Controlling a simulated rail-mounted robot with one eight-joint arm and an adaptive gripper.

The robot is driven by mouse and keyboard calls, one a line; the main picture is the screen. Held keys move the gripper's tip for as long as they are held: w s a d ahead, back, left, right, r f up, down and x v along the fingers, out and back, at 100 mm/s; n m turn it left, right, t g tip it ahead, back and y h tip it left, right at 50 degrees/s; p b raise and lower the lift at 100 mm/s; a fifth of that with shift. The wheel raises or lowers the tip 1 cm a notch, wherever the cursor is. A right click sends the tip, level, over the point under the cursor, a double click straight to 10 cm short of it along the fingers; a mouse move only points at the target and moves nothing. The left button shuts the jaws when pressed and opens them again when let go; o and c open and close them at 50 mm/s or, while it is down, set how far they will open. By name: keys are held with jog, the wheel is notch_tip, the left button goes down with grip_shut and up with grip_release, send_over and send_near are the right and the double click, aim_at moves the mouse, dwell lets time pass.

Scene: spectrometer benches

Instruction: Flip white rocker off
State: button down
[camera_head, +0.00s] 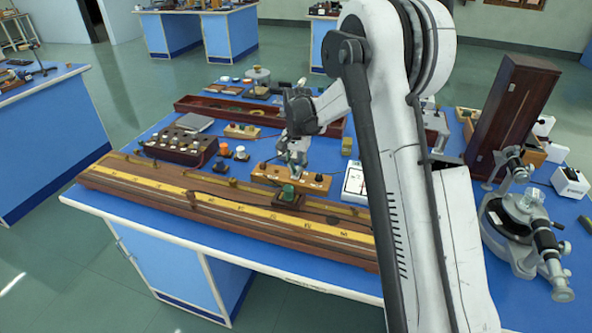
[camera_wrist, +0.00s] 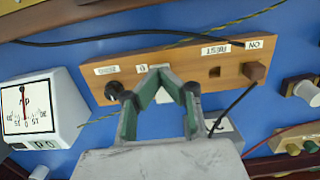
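A wooden switch board (camera_head: 318,184) lies on the blue bench, just below my gripper (camera_head: 292,165) in the head view. The board fills the middle of the wrist view (camera_wrist: 185,66). It carries a black knob (camera_wrist: 114,91), a brown square block (camera_wrist: 254,71), a small dark slot (camera_wrist: 214,72) and white labels, including an ON label (camera_wrist: 257,44). My gripper (camera_wrist: 160,72) shows green-lined fingers with tips together over the board's middle. I see nothing between the tips. I cannot make out a white rocker; the fingers hide part of the board.
A white meter (camera_wrist: 40,108) stands beside the board. A long wooden rail with a yellow scale (camera_head: 235,207) lies along the front edge. A dark box with knobs (camera_head: 180,146) stands to the left. Thin wires (camera_wrist: 235,108) cross near the board.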

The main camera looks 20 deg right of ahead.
jog(key=shift+w+d, duration=0.1)
jog(key=shift+w, duration=0.05)
jog(key=shift+w+d+r, duration=0.25)
jog(key=shift+w+d, duration=0.1)
jog(key=shift+w, duration=0.15)
notch_tip(320, 180, up, 14)
jog(key=w+d+p, duration=0.1)
jog(key=shift+w+p, duration=0.3)
dwell(0.3)
jog(key=shift+f, duration=0.1)
jog(key=shift+s+a+g+y, duration=0.1)
jog(key=shift+s+g+y, duration=0.25)
jog(key=shift+s, duration=0.25)
